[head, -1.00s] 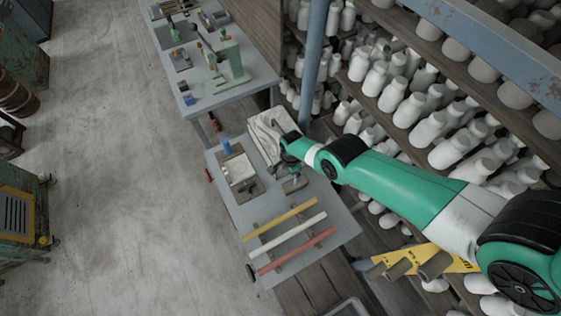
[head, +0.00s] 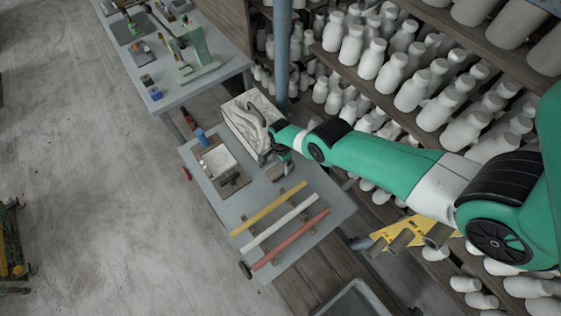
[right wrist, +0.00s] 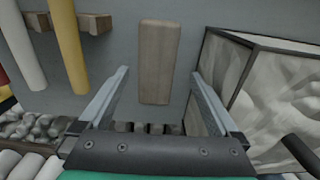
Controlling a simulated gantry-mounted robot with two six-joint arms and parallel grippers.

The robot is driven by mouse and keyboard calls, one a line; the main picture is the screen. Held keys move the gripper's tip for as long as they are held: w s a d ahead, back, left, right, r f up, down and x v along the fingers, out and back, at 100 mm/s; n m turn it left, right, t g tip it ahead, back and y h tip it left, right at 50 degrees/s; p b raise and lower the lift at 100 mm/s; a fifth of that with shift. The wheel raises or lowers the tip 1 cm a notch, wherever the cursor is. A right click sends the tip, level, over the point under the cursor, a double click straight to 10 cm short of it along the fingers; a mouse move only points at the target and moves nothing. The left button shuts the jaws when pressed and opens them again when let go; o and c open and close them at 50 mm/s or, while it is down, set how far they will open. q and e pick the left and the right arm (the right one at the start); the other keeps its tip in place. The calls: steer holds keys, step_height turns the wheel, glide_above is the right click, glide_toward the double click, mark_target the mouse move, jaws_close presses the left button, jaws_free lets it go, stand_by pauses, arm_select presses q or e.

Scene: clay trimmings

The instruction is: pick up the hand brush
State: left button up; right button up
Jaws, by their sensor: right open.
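The hand brush's wooden part (right wrist: 158,62) shows in the right wrist view as a long tan block on the grey table top (right wrist: 205,25). It lies between the two fingers of my right gripper (right wrist: 158,80), which is open, with a gap on each side. Whether the brush has bristles cannot be told. My left gripper is not in view.
The dark-rimmed box of clay (head: 232,122) stands close beside the gripper; its edge shows in the wrist view (right wrist: 238,82). A board with a white square (head: 218,160) and yellow, white and red rods (head: 284,238) lie nearby. Shelves of white bottles (head: 440,90) stand on the right.

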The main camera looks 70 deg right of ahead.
mark_target(281, 167)
steer(key=f+b, duration=0.4)
steer(key=f, duration=0.1)
steer(key=shift+s+a, duration=0.1)
steer(key=shift+s, duration=0.1)
steer(key=shift+r, duration=0.1)
steer(key=c, duration=1.5)
steer(key=shift+c, duration=0.2)
steer(key=shift+r, duration=0.1)
